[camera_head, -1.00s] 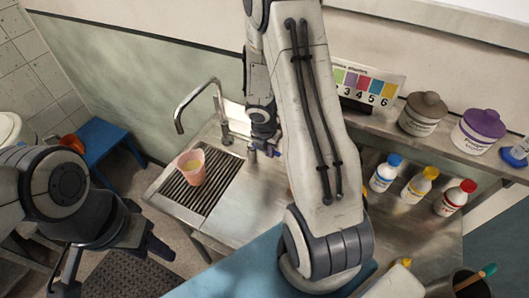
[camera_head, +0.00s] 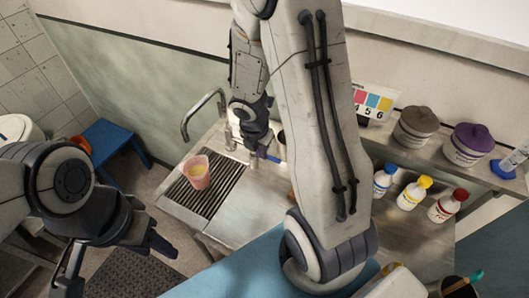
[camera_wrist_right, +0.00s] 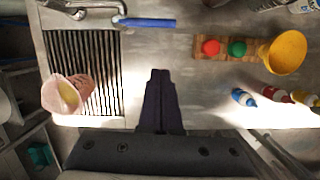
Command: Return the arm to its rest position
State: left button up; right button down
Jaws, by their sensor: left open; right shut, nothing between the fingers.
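My right arm (camera_head: 318,120) stretches across the middle of the head view, its wrist above the steel counter near the tap. In the right wrist view my right gripper (camera_wrist_right: 161,74) is shut and empty, its fingertips above bare counter to the right of the drain grid. My left gripper (camera_head: 158,243) is at the lower left of the head view, open and empty, above the floor beside the counter; its fingers are partly hidden by its own wrist.
A pink cup (camera_head: 196,172) stands on the drain grid (camera_head: 218,195) beside the tap (camera_head: 222,122). Bottles with blue, yellow (camera_head: 414,192) and red caps stand to the right. Lidded jars (camera_head: 468,145) sit on the shelf. A yellow funnel (camera_wrist_right: 286,52) shows in the wrist view.

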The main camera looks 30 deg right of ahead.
jog(key=shift+s+a+r, duration=0.1)
jog(key=shift+a+r, duration=0.05)
jog(key=shift+r, duration=0.3)
jog(key=s+a+r+m+b, duration=0.1)
jog(key=s+a+m+b, duration=0.2)
jog(key=a+m+b, duration=0.55)
jog(key=s+a+r+m+g+y+b, duration=0.1)
jog(key=s+a+m+y+b, duration=0.2)
jog(key=s+a+m, duration=0.4)
jog(key=s+a, duration=0.6)
jog(key=s, duration=0.1)
jog(key=shift+s+a+m, duration=0.25)
jog(key=shift+m, duration=0.1)
jog(key=shift+d, duration=0.1)
